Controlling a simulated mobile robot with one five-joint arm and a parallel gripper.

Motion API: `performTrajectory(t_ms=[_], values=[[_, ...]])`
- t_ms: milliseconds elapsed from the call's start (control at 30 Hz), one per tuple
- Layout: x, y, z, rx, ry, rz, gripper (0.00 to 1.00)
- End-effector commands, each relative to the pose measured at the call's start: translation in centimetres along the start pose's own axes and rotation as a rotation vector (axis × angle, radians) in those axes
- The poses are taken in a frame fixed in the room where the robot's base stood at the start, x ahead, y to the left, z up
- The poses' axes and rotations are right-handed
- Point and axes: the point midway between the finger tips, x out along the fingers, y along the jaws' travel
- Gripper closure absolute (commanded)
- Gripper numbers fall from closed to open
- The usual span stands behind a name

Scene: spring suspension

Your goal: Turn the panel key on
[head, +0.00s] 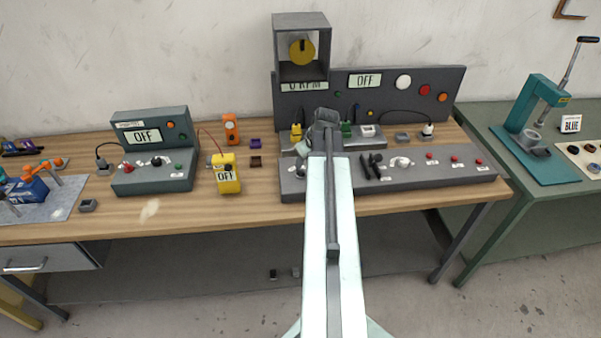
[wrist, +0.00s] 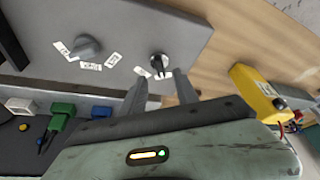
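The panel key (wrist: 158,62) is a small dark key or knob with white labels beside it, near the edge of the grey control panel (wrist: 120,15) in the wrist view. My gripper (wrist: 161,76) is open, with its two fingertips just short of the key and on either side of it. I cannot tell whether they touch it. In the head view my gripper (head: 303,146) is over the left part of the grey panel (head: 455,178), and my arm hides part of it. The panel display (head: 365,80) reads OFF.
A larger grey knob (wrist: 86,47) is beside the key on the panel. A yellow meter (head: 227,175) reading OFF stands left of the panel. A grey box with an OFF display (head: 146,136) is further left. Black levers (head: 375,165) and red buttons are right of my arm.

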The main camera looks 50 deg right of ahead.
Motion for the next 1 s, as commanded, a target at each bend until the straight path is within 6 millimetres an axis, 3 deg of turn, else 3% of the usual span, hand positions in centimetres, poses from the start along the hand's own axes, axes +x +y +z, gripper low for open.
performTrajectory(t_ms=[33, 200, 533, 667, 700, 1000], values=[[1.9, 0.1, 0.3, 0.0, 0.0, 0.0, 0.64], [4.7, 0.0, 0.2, -0.001, -0.001, 0.0, 0.64], [5.0, -0.1, 0.0, -0.001, 0.0, -0.001, 0.64], [5.0, -0.1, 0.0, -0.001, 0.0, -0.001, 0.97], [5.0, -0.1, -0.1, -0.001, 0.0, -0.001, 1.0], [5.1, -0.4, -0.1, 0.014, -0.001, 0.003, 1.0]])
